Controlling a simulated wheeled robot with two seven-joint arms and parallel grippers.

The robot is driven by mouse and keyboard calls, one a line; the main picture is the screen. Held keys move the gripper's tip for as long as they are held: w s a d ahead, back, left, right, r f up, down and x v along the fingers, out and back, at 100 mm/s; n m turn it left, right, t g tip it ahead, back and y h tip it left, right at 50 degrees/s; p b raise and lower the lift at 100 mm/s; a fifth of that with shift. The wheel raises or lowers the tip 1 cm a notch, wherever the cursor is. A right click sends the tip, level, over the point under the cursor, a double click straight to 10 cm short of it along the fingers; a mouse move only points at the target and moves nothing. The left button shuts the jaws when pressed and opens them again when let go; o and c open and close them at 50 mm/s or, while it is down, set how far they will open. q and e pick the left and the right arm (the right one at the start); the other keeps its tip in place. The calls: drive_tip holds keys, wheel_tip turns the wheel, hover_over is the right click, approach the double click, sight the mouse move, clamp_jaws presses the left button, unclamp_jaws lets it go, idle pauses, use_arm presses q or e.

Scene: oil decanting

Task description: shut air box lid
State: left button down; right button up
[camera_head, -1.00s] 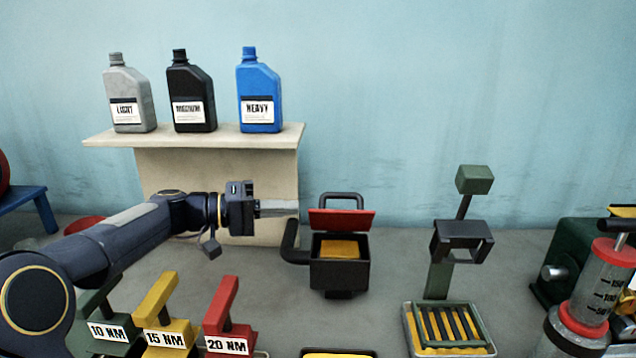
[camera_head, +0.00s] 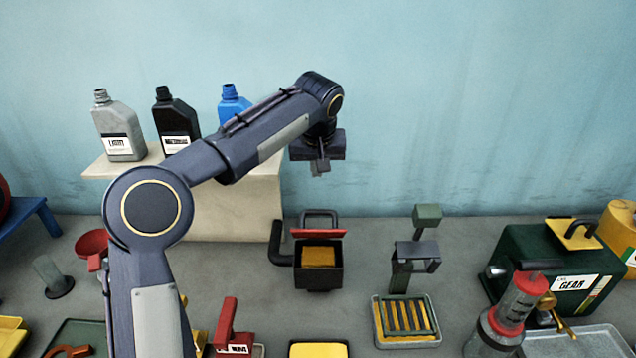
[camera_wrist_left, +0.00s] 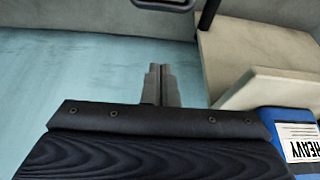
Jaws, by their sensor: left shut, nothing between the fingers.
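The air box (camera_head: 318,271) is a dark box with a yellow block inside, standing on the grey bench in the middle of the head view. Its red lid (camera_head: 318,233) is open, tilted up at the back edge, with a dark handle loop behind it. My left gripper (camera_head: 320,168) is shut and empty, pointing down well above the box and apart from the lid. Its closed fingers also show in the left wrist view (camera_wrist_left: 160,85). My right gripper is not in view.
A shelf (camera_head: 245,200) with grey, black and blue bottles stands left of the box, partly behind my left arm. A dark pipe (camera_head: 277,243) sticks out from the box's left side. A green stand (camera_head: 400,270) is to the right. A green gear container (camera_head: 550,265) stands at far right.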

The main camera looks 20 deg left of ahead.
use_arm(q)
wheel_tip(320, 180, down, 9)
drive_tip(key=p, duration=0.1)
drive_tip(key=shift+f, duration=0.2)
idle(0.4)
